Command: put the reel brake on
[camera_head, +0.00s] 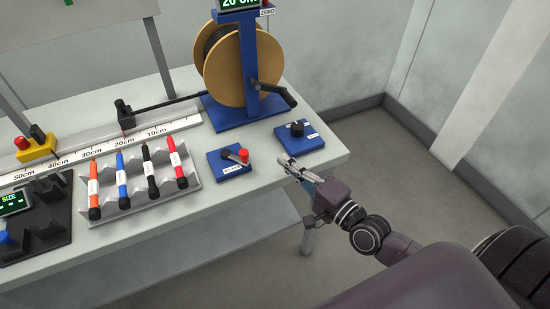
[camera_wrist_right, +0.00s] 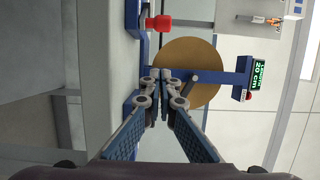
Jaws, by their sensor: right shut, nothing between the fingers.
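The wooden cable reel (camera_head: 232,66) stands in a blue stand at the back right of the table, with a dark crank at its side. In front of it is a blue box with a red-knobbed lever (camera_head: 243,156); its label is too small to read. A second blue box with a black knob (camera_head: 297,129) sits to its right. I cannot tell by label which is the reel brake. My right gripper (camera_head: 291,164) is shut and empty at the table's right front edge, right of the lever box. In the right wrist view its fingertips (camera_wrist_right: 165,76) meet, apart from the red knob (camera_wrist_right: 159,23).
A grey rack holds several coloured pens (camera_head: 122,183) left of the lever box. Behind it runs a ruler rail (camera_head: 85,153) with a black clamp (camera_head: 124,113) and a yellow block with a red button (camera_head: 37,147). Open floor lies right of the table.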

